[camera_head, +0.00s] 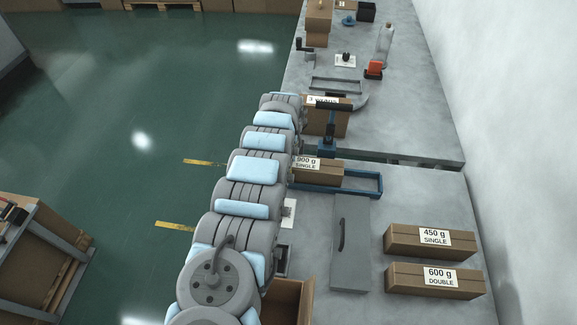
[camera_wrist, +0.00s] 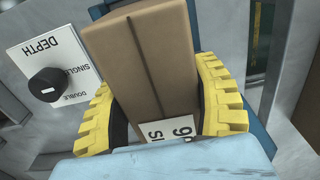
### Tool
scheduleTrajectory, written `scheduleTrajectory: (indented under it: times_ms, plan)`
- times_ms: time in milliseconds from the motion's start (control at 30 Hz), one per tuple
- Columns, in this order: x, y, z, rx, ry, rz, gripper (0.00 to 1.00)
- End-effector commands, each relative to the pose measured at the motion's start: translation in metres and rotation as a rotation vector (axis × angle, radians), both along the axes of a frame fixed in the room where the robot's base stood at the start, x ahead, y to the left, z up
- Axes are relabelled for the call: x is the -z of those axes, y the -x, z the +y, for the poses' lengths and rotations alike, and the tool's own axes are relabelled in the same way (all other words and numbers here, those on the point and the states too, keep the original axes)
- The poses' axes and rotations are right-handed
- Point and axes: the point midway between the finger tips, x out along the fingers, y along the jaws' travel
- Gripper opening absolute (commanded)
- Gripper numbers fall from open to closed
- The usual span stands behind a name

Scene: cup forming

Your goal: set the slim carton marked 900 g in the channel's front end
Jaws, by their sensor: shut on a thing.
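The slim 900 g carton (camera_head: 324,172) shows at the left end of the blue channel (camera_head: 362,191), its label reading SINGLE. The channel's right part is empty. In the wrist view the brown carton (camera_wrist: 147,65) lies lengthwise between the yellow fingers of my gripper (camera_wrist: 165,112), which is shut on it. Blue channel walls (camera_wrist: 272,95) show beside and beyond the carton. I cannot tell whether the carton rests on the channel floor. In the head view my arm hides the gripper and the carton's left end.
A DEPTH dial (camera_wrist: 47,87) with SINGLE and DOUBLE marks is left of the carton. A blue lever press (camera_head: 330,125) stands behind the channel. A grey panel with a handle (camera_head: 350,255), the 450 g carton (camera_head: 400,240) and the 600 g carton (camera_head: 405,278) lie in front.

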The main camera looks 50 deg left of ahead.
Motion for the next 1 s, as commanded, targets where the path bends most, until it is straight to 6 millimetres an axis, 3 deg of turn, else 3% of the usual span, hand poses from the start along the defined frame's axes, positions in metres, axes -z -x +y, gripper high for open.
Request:
scheduleTrajectory:
  times_ms: [33, 133, 567, 1000]
  plan:
    - [0.004, 0.001, -0.001, 0.0, 0.002, 0.001, 0.66]
    - [0.004, 0.001, -0.001, 0.0, 0.002, 0.001, 0.95]
    - [-0.001, 0.0, 0.0, 0.0, 0.001, 0.0, 0.95]
    - [-0.032, 0.001, 0.0, 0.0, -0.001, 0.001, 0.95]
